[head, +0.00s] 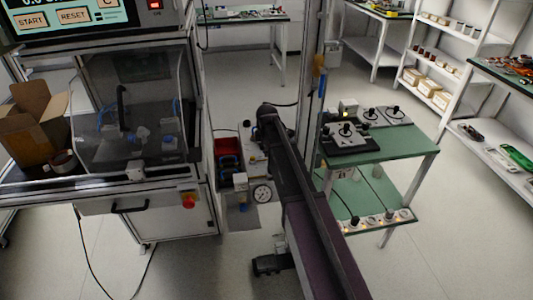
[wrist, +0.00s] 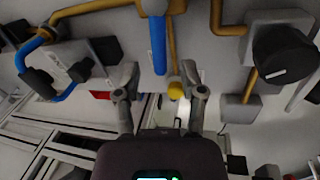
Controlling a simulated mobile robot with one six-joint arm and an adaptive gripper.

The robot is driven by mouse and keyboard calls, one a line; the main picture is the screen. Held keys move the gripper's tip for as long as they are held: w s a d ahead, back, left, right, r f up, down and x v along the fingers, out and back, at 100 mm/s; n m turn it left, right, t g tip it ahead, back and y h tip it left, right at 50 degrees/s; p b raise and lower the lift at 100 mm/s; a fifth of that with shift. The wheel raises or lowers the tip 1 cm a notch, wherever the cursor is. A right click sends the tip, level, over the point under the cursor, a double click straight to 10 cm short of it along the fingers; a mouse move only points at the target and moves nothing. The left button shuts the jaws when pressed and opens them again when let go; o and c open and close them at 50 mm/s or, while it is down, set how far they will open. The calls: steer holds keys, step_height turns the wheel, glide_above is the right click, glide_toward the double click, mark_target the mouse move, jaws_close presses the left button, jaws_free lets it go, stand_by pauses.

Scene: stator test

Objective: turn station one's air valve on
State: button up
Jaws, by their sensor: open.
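In the wrist view, a blue lever (wrist: 158,45) hangs straight down from a grey fitting on yellow pipe at the top centre. It looks like an air valve handle, but I can read no station label there. My gripper (wrist: 162,98) is open and empty, its two grey fingers below the lever and to either side of its line. A small yellow knob (wrist: 176,90) shows between the fingers, farther back or beyond them; I cannot tell if anything touches.
A black round knob (wrist: 283,55) stands right of the fingers; blue hose (wrist: 70,88) and black fittings lie left. In the head view, a pressure gauge (head: 262,193) and red bin (head: 228,146) sit beside my arm. The test machine (head: 150,190) stands left, a green-topped table (head: 392,150) right.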

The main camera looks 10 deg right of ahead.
steer(key=shift+f, duration=0.25)
jaws_close()
steer(key=shift+w, duration=0.15)
stand_by(0.4)
steer(key=m, duration=0.1)
steer(key=w+m, duration=0.1)
steer(key=m, duration=0.2)
steer(key=shift+w+d+h, duration=0.25)
steer(key=shift+w+h, duration=0.05)
steer(key=shift+w, duration=0.1)
steer(key=m, duration=0.2)
steer(key=w+d+m, duration=0.1)
steer(key=shift+w+m+g+h, duration=0.2)
steer(key=shift+m+g+h, duration=0.1)
steer(key=shift+m, duration=0.1)
steer(key=m, duration=0.1)
steer(key=d+m, duration=0.1)
steer(key=m, duration=0.1)
steer(key=w+m, duration=0.1)
steer(key=shift+d+g, duration=0.3)
steer(key=shift+g, duration=0.1)
steer(key=shift+w+d+m+g+h, duration=0.15)
steer(key=shift+d+m, duration=0.35)
steer(key=shift+m, duration=0.7)
steer(key=shift+w+d+m+g+h, duration=0.2)
steer(key=shift+d+m, duration=0.25)
steer(key=shift+m, duration=0.75)
steer(key=shift+s, duration=0.15)
